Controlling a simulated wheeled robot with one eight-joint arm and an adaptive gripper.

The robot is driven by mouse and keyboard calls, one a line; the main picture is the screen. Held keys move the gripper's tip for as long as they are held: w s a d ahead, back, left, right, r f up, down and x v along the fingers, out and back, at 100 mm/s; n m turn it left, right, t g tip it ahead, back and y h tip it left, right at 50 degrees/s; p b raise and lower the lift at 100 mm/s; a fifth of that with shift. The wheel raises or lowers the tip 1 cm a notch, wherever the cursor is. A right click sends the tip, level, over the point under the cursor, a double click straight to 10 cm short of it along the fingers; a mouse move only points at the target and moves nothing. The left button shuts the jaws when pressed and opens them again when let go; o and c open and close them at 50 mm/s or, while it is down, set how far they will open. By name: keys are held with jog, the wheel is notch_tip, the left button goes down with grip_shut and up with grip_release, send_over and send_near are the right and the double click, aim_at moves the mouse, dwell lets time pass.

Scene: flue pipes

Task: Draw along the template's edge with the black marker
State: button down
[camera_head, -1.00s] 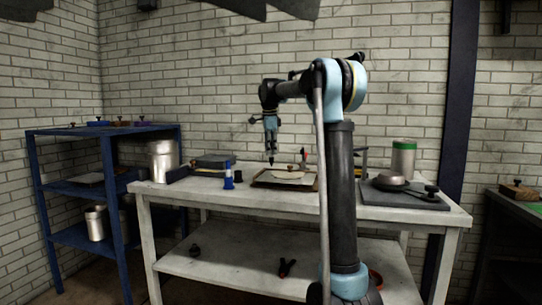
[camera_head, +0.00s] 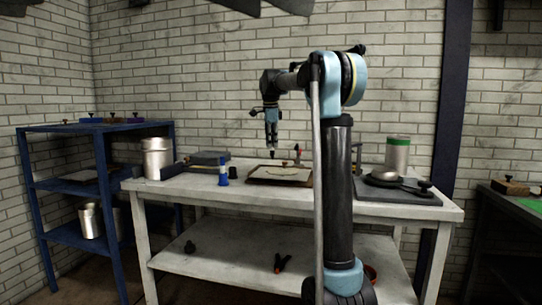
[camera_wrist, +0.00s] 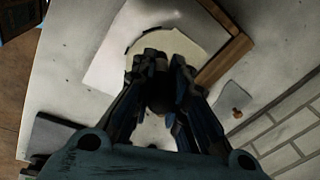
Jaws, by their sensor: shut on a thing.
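My gripper (camera_head: 271,143) is shut on the black marker (camera_wrist: 160,92), which points down over the tray. In the wrist view the fingers (camera_wrist: 165,85) close around its dark body and hide its tip. The template (camera_wrist: 190,38) is a pale rounded plate on a light sheet (camera_wrist: 115,45). A dark curved line runs along part of its left edge. In the head view the pale template (camera_head: 285,171) lies in a shallow brown-rimmed tray (camera_head: 262,179). I cannot tell whether the marker tip touches the sheet.
A blue-and-white bottle-like object (camera_head: 223,172) stands left of the tray. A metal can (camera_head: 157,160) stands at the table's left end. A green-banded can (camera_head: 397,155) and a dark slab (camera_head: 410,196) are at the right. A blue shelf (camera_head: 95,127) stands left.

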jog(key=s+d, duration=0.4)
jog(key=d, duration=0.4)
jog(key=shift+s+r, duration=0.15)
jog(key=shift+r, duration=0.1)
jog(key=shift+f, duration=3.1)
jog(key=shift+f, duration=0.3)
jog(key=shift+a, duration=0.25)
jog(key=shift+a, duration=0.7)
jog(key=shift+a, duration=0.15)
